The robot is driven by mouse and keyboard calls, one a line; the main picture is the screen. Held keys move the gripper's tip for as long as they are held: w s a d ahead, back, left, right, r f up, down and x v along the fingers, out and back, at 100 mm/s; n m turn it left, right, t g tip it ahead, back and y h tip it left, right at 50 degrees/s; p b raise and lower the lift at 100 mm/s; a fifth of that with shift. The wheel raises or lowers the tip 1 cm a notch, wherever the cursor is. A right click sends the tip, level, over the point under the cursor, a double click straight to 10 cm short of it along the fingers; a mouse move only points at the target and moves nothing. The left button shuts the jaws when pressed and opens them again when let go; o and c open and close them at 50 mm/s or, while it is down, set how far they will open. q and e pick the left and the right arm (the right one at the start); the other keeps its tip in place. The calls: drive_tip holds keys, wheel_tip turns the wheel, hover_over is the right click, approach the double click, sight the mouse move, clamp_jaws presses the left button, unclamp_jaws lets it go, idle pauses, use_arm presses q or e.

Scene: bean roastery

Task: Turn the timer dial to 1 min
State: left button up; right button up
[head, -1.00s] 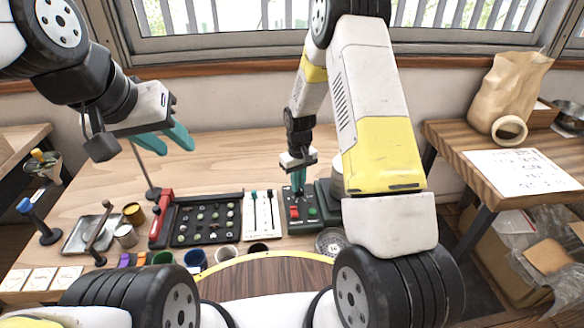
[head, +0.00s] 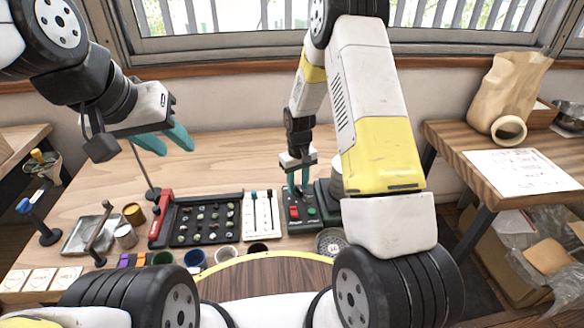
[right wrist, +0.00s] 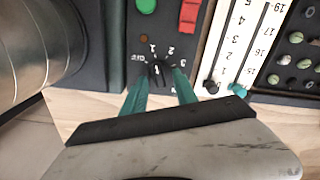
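The small dark timer dial (right wrist: 158,75) is on the black control panel (right wrist: 120,45), with OFF, 1, 2 and 3 printed around it. Which mark it points to is too small to tell. My right gripper (right wrist: 160,78) has its two teal fingers apart, one on each side of the dial; I see no firm grip on it. In the head view my right gripper (head: 298,188) is down at the panel's back edge and hides the dial. My left gripper (head: 168,142) is open and empty, above the table's left part.
The panel also has a red switch (right wrist: 189,12) and a green button (right wrist: 146,5). A white slider panel (head: 262,213) and a black bean tray (head: 207,222) stand to its left in the head view. A metal cylinder (right wrist: 40,40) is close beside the panel. The table's back is clear.

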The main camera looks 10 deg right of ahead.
drive_tip(key=shift+r, duration=3.9)
drive_tip(key=shift+r, duration=0.1)
wheel_tip(320, 180, up, 8)
drive_tip(key=f+t, duration=0.1)
hover_over(298, 187)
drive_tip(key=s, duration=0.2)
drive_tip(key=s+d+r+m+t+y, duration=0.1)
drive_tip(key=s+r, duration=0.2)
drive_tip(key=r, duration=0.3)
drive_tip(key=s+d+r+m+t, duration=0.1)
drive_tip(key=s+r, duration=0.2)
drive_tip(key=r, duration=0.2)
drive_tip(key=s+r+t, duration=0.1)
drive_tip(key=s+r, duration=0.4)
drive_tip(key=s, duration=0.4)
drive_tip(key=s+r+m+t+y, duration=0.1)
drive_tip(key=s+r, duration=0.3)
drive_tip(key=s, duration=0.4)
drive_tip(key=shift+s+d+r+t, duration=0.3)
drive_tip(key=shift+s+r+t, duration=0.1)
drive_tip(key=shift+t, duration=0.2)
